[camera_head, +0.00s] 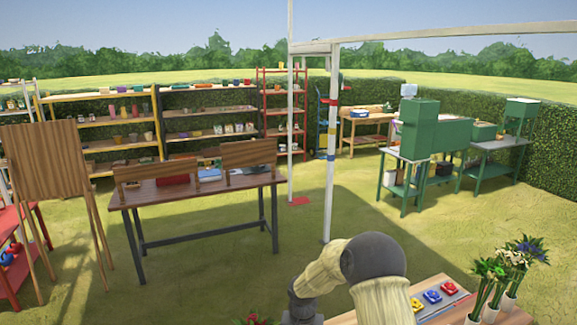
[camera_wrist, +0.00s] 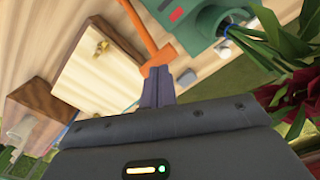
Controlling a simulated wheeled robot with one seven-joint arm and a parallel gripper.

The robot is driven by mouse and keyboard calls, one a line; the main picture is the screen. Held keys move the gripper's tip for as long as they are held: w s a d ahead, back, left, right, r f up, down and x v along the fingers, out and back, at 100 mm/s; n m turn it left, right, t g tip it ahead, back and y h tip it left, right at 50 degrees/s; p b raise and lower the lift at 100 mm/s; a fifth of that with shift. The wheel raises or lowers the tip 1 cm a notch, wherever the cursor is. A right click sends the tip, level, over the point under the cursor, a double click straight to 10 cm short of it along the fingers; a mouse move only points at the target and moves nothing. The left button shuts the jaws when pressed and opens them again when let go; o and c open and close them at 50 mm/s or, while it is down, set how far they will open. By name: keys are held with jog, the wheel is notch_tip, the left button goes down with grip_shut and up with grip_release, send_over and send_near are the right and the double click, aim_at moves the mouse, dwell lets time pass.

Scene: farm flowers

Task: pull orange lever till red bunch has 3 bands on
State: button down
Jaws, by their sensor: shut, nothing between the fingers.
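In the wrist view my gripper (camera_wrist: 158,73) is shut with nothing between its fingers. Its tips are at the end of the orange lever (camera_wrist: 147,36); I cannot tell whether they touch it. The lever runs up the picture beside a green machine (camera_wrist: 195,14). The red bunch (camera_wrist: 302,95) is at the right edge, with dark green stems and leaves reaching toward the machine. A blue strip shows on the stems near the machine; I cannot count bands. In the head view only a bit of red flowers (camera_head: 256,319) shows at the bottom edge; the lever is hidden.
A pale panel (camera_wrist: 92,68) with a brass knob and a brown wooden block (camera_wrist: 38,108) lie left of the lever in the wrist view. In the head view, white pots of flowers (camera_head: 508,300) and coloured pieces (camera_head: 432,297) sit on the wooden table right of my arm.

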jog(key=shift+f, duration=0.1)
jog(key=shift+f+b, duration=0.8)
jog(key=shift+f, duration=0.15)
jog(key=shift+s+f, duration=0.1)
jog(key=shift+f, duration=0.15)
jog(key=shift+f, duration=0.1)
jog(key=shift+w+a+f+b, duration=0.25)
jog(key=shift+w+f+b, duration=0.25)
jog(key=shift+w+f, duration=0.15)
jog(key=shift+w+a+f+b, duration=0.25)
jog(key=shift+w+f+b, duration=0.25)
jog(key=shift+f, duration=0.1)
